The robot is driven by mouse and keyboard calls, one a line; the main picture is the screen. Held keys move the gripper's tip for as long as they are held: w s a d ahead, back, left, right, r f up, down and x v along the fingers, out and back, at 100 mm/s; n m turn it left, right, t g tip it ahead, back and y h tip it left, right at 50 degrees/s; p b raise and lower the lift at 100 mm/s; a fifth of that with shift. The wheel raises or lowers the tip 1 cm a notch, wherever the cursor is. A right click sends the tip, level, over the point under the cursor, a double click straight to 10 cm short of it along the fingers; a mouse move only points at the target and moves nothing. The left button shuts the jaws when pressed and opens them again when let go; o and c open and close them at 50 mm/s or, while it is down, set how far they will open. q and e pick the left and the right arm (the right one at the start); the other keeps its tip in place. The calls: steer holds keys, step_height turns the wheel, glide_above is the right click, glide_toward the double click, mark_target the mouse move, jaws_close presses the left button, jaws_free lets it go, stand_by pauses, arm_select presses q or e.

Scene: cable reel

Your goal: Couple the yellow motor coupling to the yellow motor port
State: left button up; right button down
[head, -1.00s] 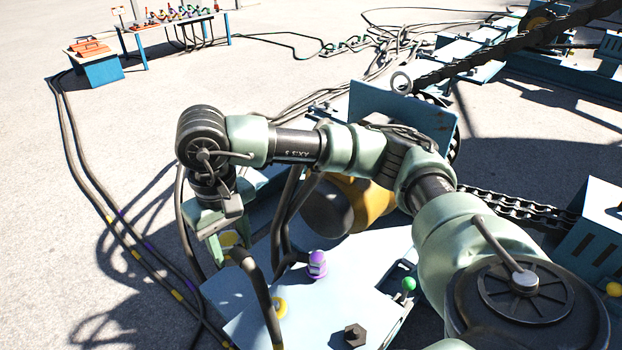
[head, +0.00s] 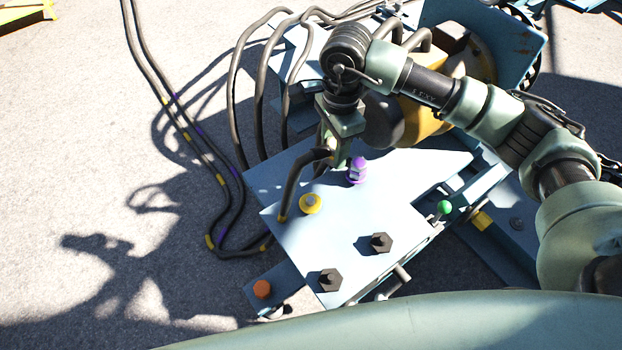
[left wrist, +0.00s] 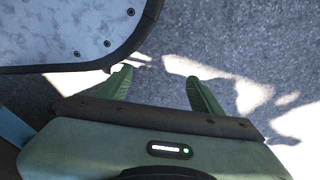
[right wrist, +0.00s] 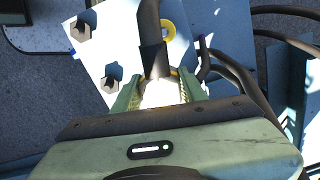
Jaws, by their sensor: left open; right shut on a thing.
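The yellow motor port (head: 310,203) is a yellow ring on the pale blue plate (head: 270,235); it also shows in the right wrist view (right wrist: 168,28). My right gripper (head: 338,160) points down over the plate's far part, behind and right of the yellow port. It is shut on the dark end of a yellow-banded cable (head: 290,190), the yellow motor coupling; in the right wrist view the dark piece (right wrist: 153,58) sits between the fingers, apart from the yellow ring. The coupling's tip is hidden. My left gripper (left wrist: 155,75) is open and empty above the pavement.
A purple fitting (head: 357,170) stands upright close to the right gripper. A green-knobbed lever (head: 442,208) and dark hex bolts (head: 381,242) stick up from the plate area. Cables with yellow and purple bands (head: 215,175) lie on the pavement to the left.

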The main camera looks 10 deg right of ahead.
step_height(320, 180, down, 5)
steer(key=w+a+m, duration=0.1)
steer(key=a+m, duration=0.1)
steer(key=m, duration=1.7)
glide_above(310, 197)
steer(key=f, duration=0.6)
steer(key=shift+w+d, duration=0.1)
steer(key=shift+d, duration=0.15)
steer(key=shift+a+f+m, duration=0.2)
steer(key=shift+f+m, duration=0.6)
steer(key=shift+m, duration=0.4)
steer(key=shift+f, duration=0.2)
step_height(310, 197, down, 4)
steer(key=b, duration=0.3)
steer(key=shift+r, duration=0.15)
arm_select(q)
steer(key=w+r+t, duration=0.1)
steer(key=w+r, duration=0.5)
steer(key=r, duration=0.5)
steer(key=shift+w+d+b, duration=0.15)
steer(key=shift+d+b, duration=0.15)
steer(key=shift+d, duration=0.05)
arm_select(e)
steer(key=shift+f, duration=0.4)
arm_select(q)
steer(key=shift+f, duration=0.2)
